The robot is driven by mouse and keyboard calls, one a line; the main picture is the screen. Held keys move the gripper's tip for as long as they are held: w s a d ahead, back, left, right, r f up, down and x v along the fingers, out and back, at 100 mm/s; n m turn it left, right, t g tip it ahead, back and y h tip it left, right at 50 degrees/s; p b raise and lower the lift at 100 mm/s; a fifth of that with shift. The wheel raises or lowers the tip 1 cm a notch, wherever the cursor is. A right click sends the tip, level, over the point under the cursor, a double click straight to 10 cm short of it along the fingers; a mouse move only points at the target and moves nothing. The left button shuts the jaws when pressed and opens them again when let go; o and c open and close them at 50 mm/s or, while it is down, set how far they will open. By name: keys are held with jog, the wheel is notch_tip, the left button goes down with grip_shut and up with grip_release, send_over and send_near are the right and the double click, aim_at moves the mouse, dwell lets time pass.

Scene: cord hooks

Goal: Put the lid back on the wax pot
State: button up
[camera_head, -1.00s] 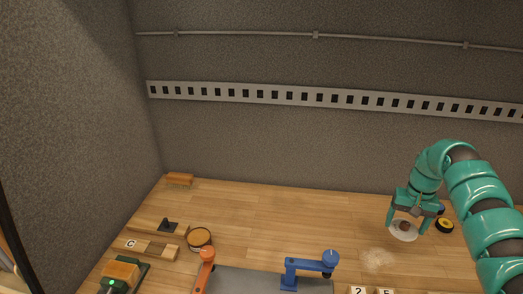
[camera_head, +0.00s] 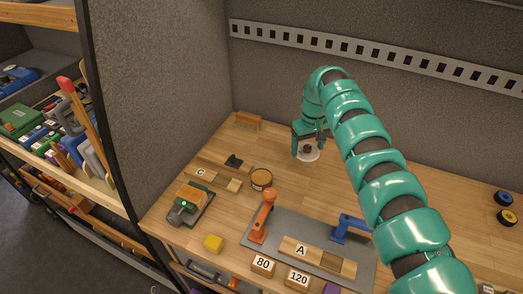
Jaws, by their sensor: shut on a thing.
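The wax pot (camera_head: 261,179) is a small round tin with amber wax inside, open at the top, standing on the bench left of my gripper. My gripper (camera_head: 308,149) points down and is shut on the brown knob of the pale round lid (camera_head: 309,156). The lid is to the right of the pot and a little farther back, apart from it. I cannot tell exactly how high it is above the bench. My teal arm reaches in from the lower right and hides part of the bench behind it.
A wooden brush (camera_head: 248,121) lies at the back left corner. An orange clamp (camera_head: 263,216) and a blue clamp (camera_head: 350,228) stand on a grey mat. A sander (camera_head: 190,203) and wooden block C (camera_head: 212,178) lie left of the pot. Bare bench lies between lid and pot.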

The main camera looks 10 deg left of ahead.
jog(key=s+a+f+n+p, duration=0.1)
jog(key=s+a+n+p, duration=0.15)
jog(key=a, duration=0.45)
jog(key=s+a+f+n+p, duration=0.1)
jog(key=s+a+n+p, duration=0.15)
jog(key=a, duration=0.35)
jog(key=n+b, duration=0.1)
jog(key=b, duration=0.1)
send_over(262, 178)
jog(key=shift+w+a+f, duration=0.1)
jog(key=shift+f, duration=1)
jog(key=shift+a+f, duration=0.1)
jog(key=shift+f, duration=1)
jog(key=shift+f+b, duration=1)
jog(key=shift+f, duration=0.1)
jog(key=shift+d, duration=0.15)
jog(key=shift+f+b, duration=0.2)
jog(key=shift+b, duration=0.4)
jog(key=o, duration=1)
